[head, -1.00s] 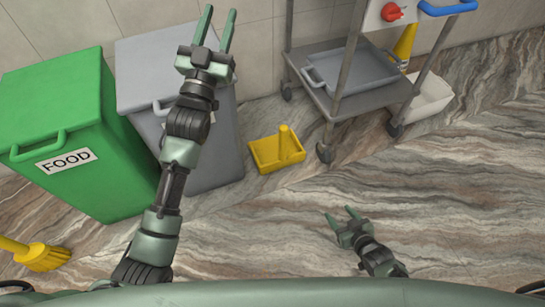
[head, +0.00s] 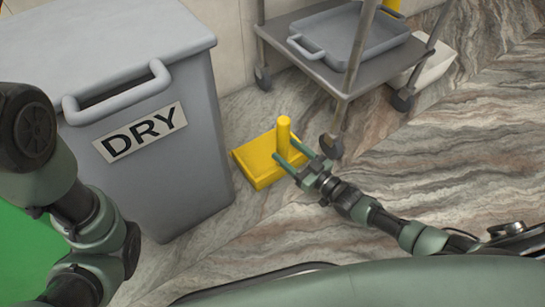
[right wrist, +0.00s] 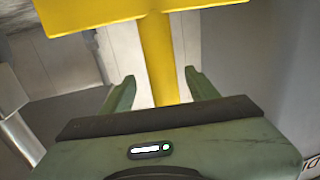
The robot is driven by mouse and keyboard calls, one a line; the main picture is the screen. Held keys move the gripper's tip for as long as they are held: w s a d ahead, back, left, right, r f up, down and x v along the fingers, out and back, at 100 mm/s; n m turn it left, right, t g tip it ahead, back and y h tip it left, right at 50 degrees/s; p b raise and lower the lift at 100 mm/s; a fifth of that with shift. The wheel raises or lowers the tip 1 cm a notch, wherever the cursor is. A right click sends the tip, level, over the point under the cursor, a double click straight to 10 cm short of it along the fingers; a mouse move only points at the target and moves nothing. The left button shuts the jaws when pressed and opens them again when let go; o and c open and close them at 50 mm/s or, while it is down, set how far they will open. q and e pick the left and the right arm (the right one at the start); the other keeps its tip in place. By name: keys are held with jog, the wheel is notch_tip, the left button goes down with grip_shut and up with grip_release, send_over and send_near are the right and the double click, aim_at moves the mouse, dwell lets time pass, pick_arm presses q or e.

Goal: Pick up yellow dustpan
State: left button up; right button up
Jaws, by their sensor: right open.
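The yellow dustpan (head: 256,161) lies on the marble floor between the grey DRY bin and the cart, its post-like handle (head: 284,135) standing upright. My right gripper (head: 290,157) is open at the handle, its fingers reaching to either side of it in the head view. In the right wrist view the yellow handle (right wrist: 159,62) runs between the two open fingers (right wrist: 158,90), with the wide yellow pan (right wrist: 95,12) across the top. My left arm shows at the left edge of the head view; its gripper is out of frame.
The grey DRY bin (head: 165,185) stands close to the dustpan's left. A metal cart (head: 325,75) with a grey tray (head: 355,38) stands behind right, one caster near the handle. A white container (head: 430,68) sits beyond the cart. Floor at the right is clear.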

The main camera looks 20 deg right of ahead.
jog(key=b+x, duration=0.4)
jog(key=x, duration=0.1)
jog(key=shift+w+a, duration=0.2)
jog(key=shift+a, duration=0.15)
jog(key=shift+f, duration=0.1)
grip_shut()
dwell(1.0)
